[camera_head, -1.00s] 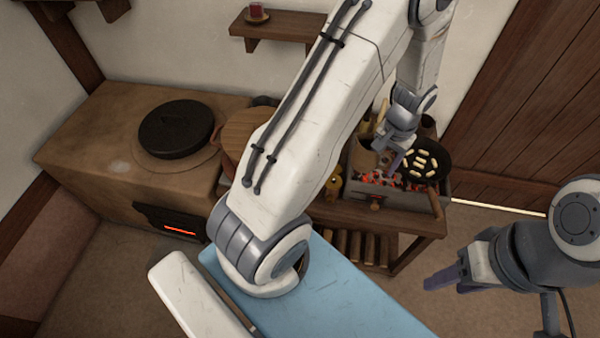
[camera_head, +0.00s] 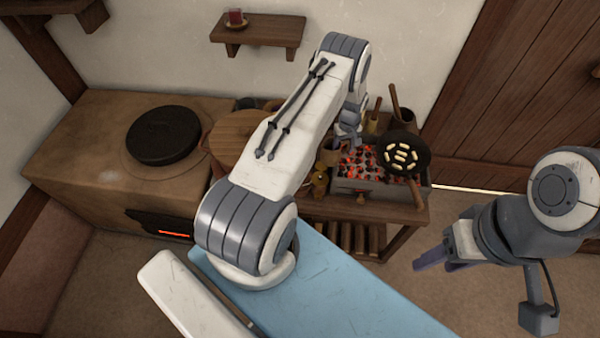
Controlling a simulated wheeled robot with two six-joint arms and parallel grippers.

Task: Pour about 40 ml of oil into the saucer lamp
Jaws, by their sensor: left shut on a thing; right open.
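My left gripper (camera_head: 347,134) is over the back of the wooden side table, largely behind my own arm. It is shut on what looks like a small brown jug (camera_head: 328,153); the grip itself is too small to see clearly. A small amber bottle (camera_head: 319,182) stands just in front of the jug, at the table's left end. I cannot make out the saucer lamp; my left arm hides part of the table. My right gripper (camera_head: 434,259) is open and empty at the right, in front of the table and apart from it.
A brazier (camera_head: 352,190) with glowing coals stands on the side table (camera_head: 350,212). A dark pan (camera_head: 421,146) with pale pieces is at its right. A clay stove (camera_head: 75,145) with a black lid (camera_head: 163,135) is left. A wall shelf (camera_head: 258,32) bears a red object (camera_head: 235,17).

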